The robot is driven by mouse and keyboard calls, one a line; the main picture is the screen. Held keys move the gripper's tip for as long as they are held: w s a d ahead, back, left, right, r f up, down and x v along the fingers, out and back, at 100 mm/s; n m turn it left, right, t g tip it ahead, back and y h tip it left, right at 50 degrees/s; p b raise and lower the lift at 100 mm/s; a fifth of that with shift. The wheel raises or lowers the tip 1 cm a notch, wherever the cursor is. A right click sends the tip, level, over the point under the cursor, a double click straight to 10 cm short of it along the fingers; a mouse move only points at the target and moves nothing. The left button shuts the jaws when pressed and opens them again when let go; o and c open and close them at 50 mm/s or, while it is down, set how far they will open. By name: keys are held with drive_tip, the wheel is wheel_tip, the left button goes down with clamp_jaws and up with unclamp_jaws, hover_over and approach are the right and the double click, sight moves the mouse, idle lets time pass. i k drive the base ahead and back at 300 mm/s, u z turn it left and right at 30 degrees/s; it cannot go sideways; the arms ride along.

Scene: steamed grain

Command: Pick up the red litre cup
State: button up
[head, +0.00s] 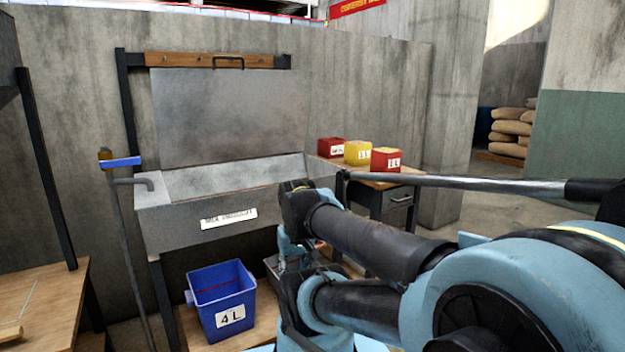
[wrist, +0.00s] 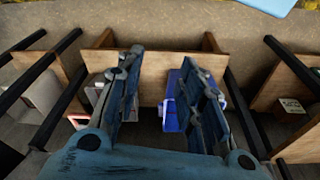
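A red cup (head: 386,161) with a white label reading 1 L stands on the wooden top of a small side table (head: 395,178), at its right end. A second red cup (head: 331,148), its label too small to read, stands at the left end of the row. My gripper shows in the wrist view (wrist: 166,68) with its two fingers apart and nothing between them touching either one. In the head view my arm hides most of the gripper, low in front of the side table and apart from the cups. No red cup can be made out clearly in the wrist view.
A yellow cup (head: 358,153) stands between the red cups. A metal trough (head: 180,225) with a raised lid (head: 230,115) is to their left. A blue 4 L tub (head: 222,300) sits on a low shelf, also in the wrist view (wrist: 171,112). A metal bar (head: 450,183) crosses before the side table.

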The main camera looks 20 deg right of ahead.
sight(384, 159)
drive_tip(key=z, duration=0.9)
drive_tip(key=k, duration=0.35)
drive_tip(key=z, duration=0.15)
drive_tip(key=i, duration=0.5)
